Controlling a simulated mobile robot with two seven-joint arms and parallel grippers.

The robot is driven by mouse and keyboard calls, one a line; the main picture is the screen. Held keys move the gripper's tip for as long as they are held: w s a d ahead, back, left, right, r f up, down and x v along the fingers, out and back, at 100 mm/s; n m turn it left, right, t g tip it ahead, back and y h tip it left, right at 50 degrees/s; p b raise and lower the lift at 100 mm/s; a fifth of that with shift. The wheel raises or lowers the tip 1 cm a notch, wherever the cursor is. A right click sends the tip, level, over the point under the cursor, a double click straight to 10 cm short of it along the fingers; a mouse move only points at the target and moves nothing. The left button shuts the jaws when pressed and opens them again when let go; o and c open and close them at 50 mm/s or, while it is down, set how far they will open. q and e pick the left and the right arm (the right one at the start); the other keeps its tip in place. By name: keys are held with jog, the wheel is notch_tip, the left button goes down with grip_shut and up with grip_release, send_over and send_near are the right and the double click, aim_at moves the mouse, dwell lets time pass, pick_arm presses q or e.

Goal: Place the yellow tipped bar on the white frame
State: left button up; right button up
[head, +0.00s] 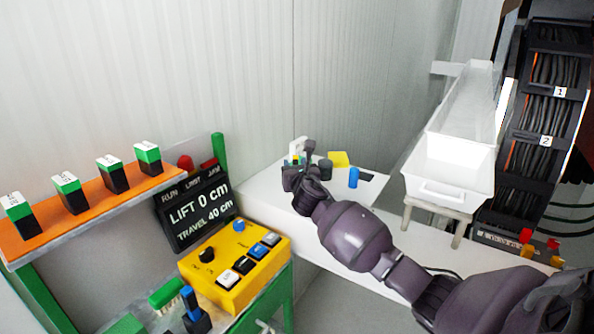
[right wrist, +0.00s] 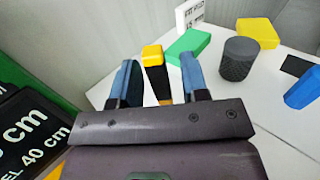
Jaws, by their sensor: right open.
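My right gripper (head: 300,170) is over the white bench, coming in from the right in the head view. In the right wrist view (right wrist: 159,64) its two blue-grey fingers are apart. The yellow tipped bar (right wrist: 153,58), with a yellow end and a dark body, shows between the fingers; whether they touch it I cannot tell. In the head view the gripper hides most of it. A small white upright piece (right wrist: 188,13) with dark lettering stands behind; I cannot tell if it belongs to the white frame. My left gripper is not in view.
Near the bar are a green block (right wrist: 188,45), a dark cylinder (right wrist: 238,60), a yellow block (right wrist: 257,32) and a blue piece (right wrist: 303,88). A black display (head: 197,212) and yellow control box (head: 235,265) stand left. A white trough (head: 447,170) stands right.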

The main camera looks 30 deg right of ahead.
jog(key=v, duration=1.2)
jog(key=s+a+f+m+g+y, duration=0.25)
jog(key=s+f+m, duration=0.35)
jog(key=f, duration=0.3)
jog(key=s+a+f+m+g+y, duration=0.1)
jog(key=s+a+f+m+y, duration=0.15)
jog(key=s+f+m, duration=0.45)
jog(key=s+a+f+m, duration=0.3)
jog(key=s+f+m, duration=0.2)
jog(key=s+m, duration=0.2)
jog(key=s+a+f+m+g+y, duration=0.1)
jog(key=s+a+f+m, duration=0.3)
jog(key=m, duration=0.6)
jog(key=s+f, duration=0.2)
jog(key=s, duration=0.1)
jog(key=shift+m+y, duration=0.3)
jog(key=shift+f, duration=0.1)
